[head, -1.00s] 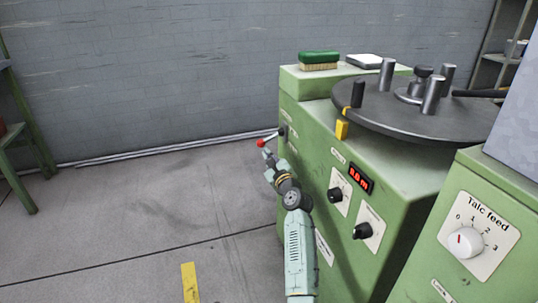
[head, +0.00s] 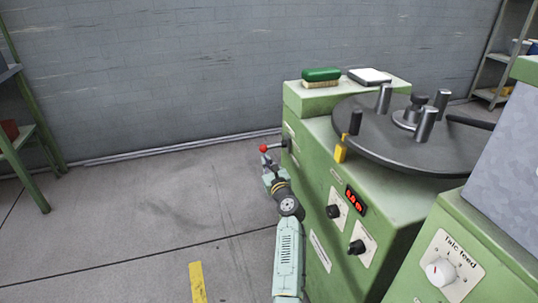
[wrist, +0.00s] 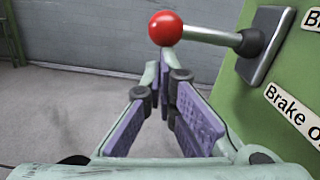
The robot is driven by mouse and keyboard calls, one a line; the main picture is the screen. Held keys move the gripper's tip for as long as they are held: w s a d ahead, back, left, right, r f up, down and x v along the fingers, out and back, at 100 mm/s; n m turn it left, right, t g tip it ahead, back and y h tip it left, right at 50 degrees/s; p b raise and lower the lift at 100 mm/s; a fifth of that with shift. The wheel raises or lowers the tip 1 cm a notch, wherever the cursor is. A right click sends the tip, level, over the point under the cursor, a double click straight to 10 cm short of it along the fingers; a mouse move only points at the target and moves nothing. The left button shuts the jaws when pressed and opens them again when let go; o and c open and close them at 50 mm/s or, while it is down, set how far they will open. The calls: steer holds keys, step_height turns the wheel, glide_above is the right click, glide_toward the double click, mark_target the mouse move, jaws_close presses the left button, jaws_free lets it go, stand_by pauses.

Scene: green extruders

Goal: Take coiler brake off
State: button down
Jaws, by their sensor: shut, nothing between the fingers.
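The coiler brake lever (wrist: 210,36) is a metal rod with a red ball knob (wrist: 168,28). It juts out nearly level from a dark pivot on a plate (wrist: 268,42) on the green machine's side. In the head view the red knob (head: 264,148) is at the machine's far left corner. A label reading "Brake o…" (wrist: 292,118) sits below the plate, its end cut off; another label is mostly out of frame. My gripper (wrist: 166,72) is shut and empty, its tips just below the knob. I cannot tell whether they touch. It also shows in the head view (head: 268,166).
The coiler's dark round table (head: 400,140) with upright pegs stands on the green machine (head: 325,160). A brush (head: 321,76) lies on the machine's back ledge. The floor (head: 150,200) left of the machine is clear up to the grey wall.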

mark_target(263, 151)
steer(key=r+m+p, duration=0.1)
steer(key=m+p, duration=0.1)
steer(key=p, duration=0.1)
steer(key=r+m+p, duration=0.2)
steer(key=p, duration=0.1)
steer(key=shift+s+a+r+p, duration=0.1)
steer(key=shift+a+r+p, duration=0.2)
steer(key=shift+a+p, duration=0.1)
steer(key=shift+m, duration=0.3)
steer(key=shift+s, duration=0.15)
